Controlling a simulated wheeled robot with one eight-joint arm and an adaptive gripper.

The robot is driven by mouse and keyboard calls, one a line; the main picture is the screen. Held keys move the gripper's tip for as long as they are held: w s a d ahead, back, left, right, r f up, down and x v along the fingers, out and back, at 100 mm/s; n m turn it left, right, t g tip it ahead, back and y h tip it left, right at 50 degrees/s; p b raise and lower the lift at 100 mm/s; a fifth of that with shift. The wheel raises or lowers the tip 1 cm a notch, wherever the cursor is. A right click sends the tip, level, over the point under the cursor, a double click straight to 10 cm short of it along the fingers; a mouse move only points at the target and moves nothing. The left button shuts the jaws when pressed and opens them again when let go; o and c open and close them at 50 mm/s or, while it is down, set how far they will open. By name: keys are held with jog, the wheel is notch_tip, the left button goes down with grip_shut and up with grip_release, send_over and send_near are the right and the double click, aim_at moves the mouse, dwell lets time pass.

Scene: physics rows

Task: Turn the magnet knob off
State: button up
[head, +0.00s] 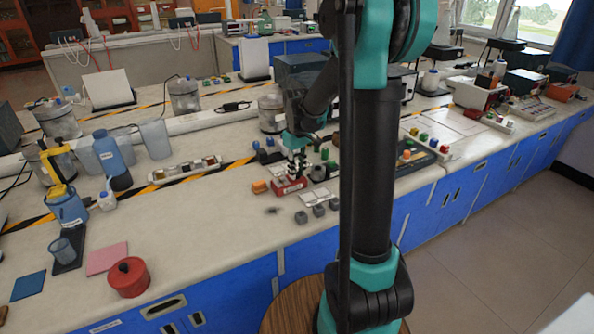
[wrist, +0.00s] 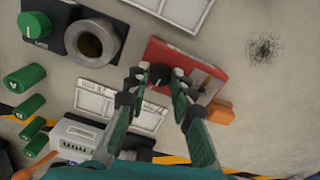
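The red magnet block (wrist: 203,70) lies on the bench in the wrist view, with a dark round knob (wrist: 159,74) on its top near the left end. It also shows in the head view as a red base (head: 290,187) below my gripper (head: 295,147). In the wrist view my gripper (wrist: 160,78) has one fingertip on each side of the knob, very close to it. I cannot tell whether the fingers press on it. The knob is partly hidden by the fingertips, and I cannot read its setting.
A dark unit with a green button (wrist: 33,25) and a grey ring (wrist: 95,42) stands left of the block. Green cylinders (wrist: 25,77) and an orange piece (wrist: 221,113) lie near. A dark powder patch (wrist: 263,48) marks the bench, otherwise clear there.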

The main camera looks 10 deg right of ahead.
aim_at(297, 173)
jog(key=shift+o, duration=1.4)
notch_tip(297, 173, up, 12)
